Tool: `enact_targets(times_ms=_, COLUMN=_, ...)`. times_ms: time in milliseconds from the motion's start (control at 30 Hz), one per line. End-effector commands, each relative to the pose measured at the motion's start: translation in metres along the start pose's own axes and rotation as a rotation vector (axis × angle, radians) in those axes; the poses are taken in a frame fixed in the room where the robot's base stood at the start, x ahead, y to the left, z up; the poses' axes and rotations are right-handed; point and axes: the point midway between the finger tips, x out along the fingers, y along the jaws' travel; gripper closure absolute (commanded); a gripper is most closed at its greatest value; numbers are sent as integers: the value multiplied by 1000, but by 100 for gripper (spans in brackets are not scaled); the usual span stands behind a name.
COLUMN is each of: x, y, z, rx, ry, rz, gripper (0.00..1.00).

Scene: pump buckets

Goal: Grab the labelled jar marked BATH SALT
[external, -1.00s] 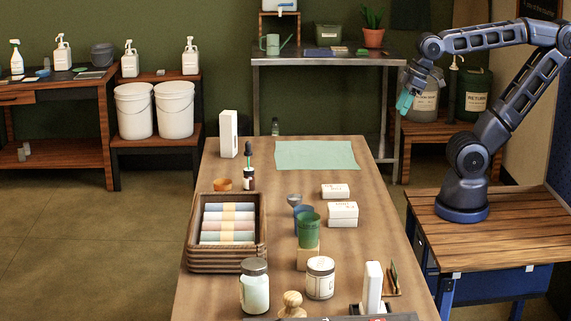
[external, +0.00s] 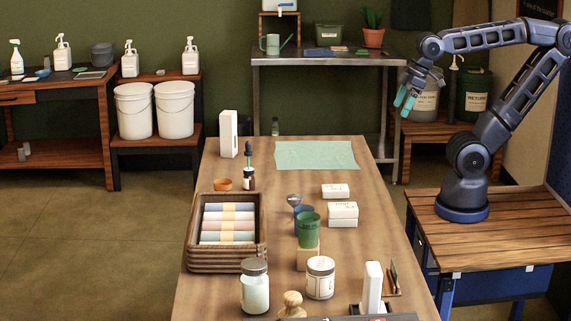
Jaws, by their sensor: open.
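Two lidded jars stand near the front of the long wooden table. A taller glass jar (external: 255,292) with a grey lid and pale contents is at the left. A shorter jar (external: 320,284) with a light lid and a white label is to its right. The print on either is too small to read, so I cannot tell which is marked BATH SALT. My gripper (external: 405,103) is open and empty, with its teal fingers pointing down. It is in the air beyond the table's right edge, far from both jars.
A wooden tray (external: 190,240) of wrapped rolls, a green cup (external: 309,233) on a block, white boxes (external: 343,211) and a wooden knob-topped item (external: 292,303) crowd the table around the jars. A green cloth (external: 315,154) lies at the far end.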

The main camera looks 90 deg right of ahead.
Motion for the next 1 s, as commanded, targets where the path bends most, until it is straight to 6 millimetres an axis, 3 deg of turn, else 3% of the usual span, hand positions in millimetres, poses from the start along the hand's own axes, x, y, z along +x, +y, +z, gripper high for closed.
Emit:
enact_targets(times_ms=167, x=-4, y=-7, z=-30, rx=2, ry=-9, rz=-7, gripper=10)
enact_targets(times_ms=567, x=1, y=-53, z=-148, rx=22, ry=-36, rz=-21, gripper=10)
enact_targets(times_ms=1000, x=40, y=-145, z=-265, rx=42, ry=-56, rz=-20, gripper=10)
